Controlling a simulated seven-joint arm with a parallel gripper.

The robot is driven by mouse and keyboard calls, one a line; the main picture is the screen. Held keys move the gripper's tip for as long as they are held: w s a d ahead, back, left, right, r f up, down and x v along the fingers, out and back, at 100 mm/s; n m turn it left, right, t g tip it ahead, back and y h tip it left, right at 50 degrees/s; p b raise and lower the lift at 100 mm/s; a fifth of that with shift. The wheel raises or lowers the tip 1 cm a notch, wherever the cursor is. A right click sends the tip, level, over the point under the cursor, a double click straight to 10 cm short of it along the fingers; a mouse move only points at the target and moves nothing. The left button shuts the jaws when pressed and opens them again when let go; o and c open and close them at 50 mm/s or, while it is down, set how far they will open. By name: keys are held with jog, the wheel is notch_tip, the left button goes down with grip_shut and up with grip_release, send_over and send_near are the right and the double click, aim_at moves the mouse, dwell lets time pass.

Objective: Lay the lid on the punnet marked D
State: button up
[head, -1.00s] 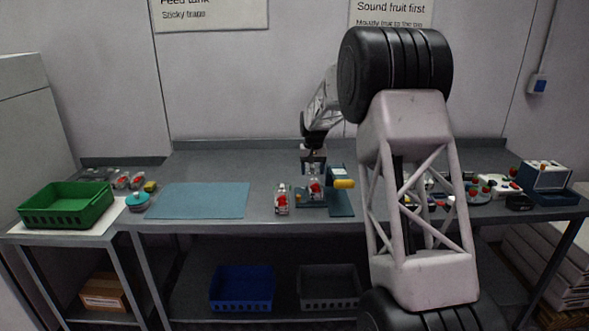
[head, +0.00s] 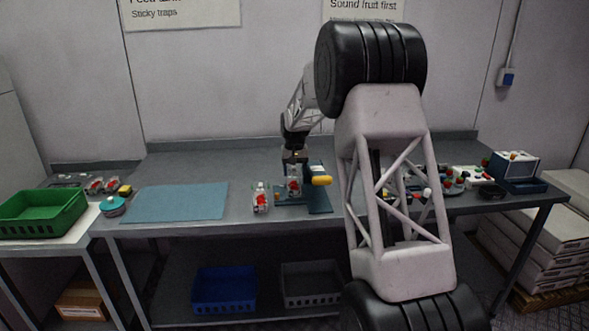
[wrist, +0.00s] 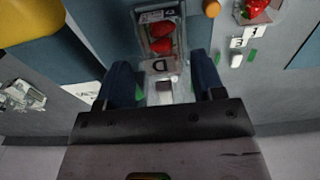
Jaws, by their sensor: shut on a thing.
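The punnet marked D (wrist: 160,38) is a clear box with red strawberries and a D label, just ahead of my fingers in the wrist view. In the head view its red fruit (head: 293,186) shows below my gripper (head: 293,172), by a blue stand (head: 319,202) with a yellow cylinder (head: 321,180). In the wrist view my gripper (wrist: 166,92) has its two blue fingers on either side of a clear piece, which looks like the lid (wrist: 165,88). The lid's outline is hard to tell from the punnet, and I cannot tell whether they touch.
Another punnet (head: 260,198) stands left of the stand, beside a blue mat (head: 175,202). A green crate (head: 42,213) is at the far left. Small fruit items and a blue box (head: 516,165) are at the right. The mat is clear.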

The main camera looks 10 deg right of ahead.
jog(key=shift+f, duration=2.4)
jog(key=shift+f, duration=0.3)
dwell(0.9)
jog(key=o, duration=1)
jog(key=shift+c, duration=0.2)
jog(key=shift+r, duration=0.15)
jog(key=shift+r, duration=3.35)
